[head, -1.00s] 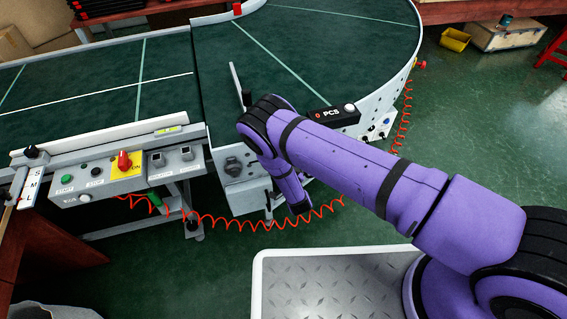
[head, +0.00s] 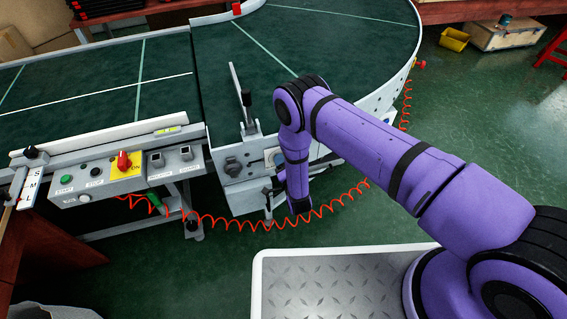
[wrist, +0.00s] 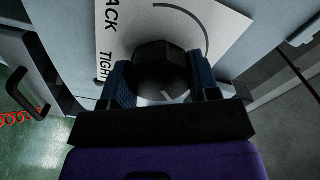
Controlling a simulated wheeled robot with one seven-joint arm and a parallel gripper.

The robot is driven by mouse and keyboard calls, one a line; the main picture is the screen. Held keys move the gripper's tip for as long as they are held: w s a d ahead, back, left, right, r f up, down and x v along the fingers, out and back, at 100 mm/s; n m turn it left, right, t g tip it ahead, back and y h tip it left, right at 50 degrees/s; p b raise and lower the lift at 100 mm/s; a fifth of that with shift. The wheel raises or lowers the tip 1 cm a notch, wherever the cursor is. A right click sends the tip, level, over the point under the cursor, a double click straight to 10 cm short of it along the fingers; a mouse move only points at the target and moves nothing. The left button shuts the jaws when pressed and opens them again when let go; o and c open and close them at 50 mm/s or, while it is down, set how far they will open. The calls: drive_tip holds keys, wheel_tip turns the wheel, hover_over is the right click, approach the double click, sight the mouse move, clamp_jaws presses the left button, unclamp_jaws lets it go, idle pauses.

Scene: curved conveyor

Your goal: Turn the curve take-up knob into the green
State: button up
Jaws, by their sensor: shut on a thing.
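The black take-up knob (wrist: 160,62) fills the middle of the wrist view, on a white plate (wrist: 118,28) on the machine's side. The plate carries partly cut-off lettering, "ACK" and "TIGHT", and a dark curved line above and right of the knob. My gripper (wrist: 160,84) is shut on the knob, with one dark finger on each side. A pale mark shows on the knob's near part. No green band is visible on the plate. In the head view my arm covers part of the curve's side panel, and I cannot make out the knob's setting there.
The curved conveyor (head: 330,38) and its pale side wall stand behind my arm. A control panel (head: 125,170) with an orange-red switch is at left. A coiled red cable (head: 235,222) hangs below. A black handle (wrist: 30,92) shows left in the wrist view.

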drive_tip(key=o, duration=0.9)
drive_tip(key=v, duration=1.1)
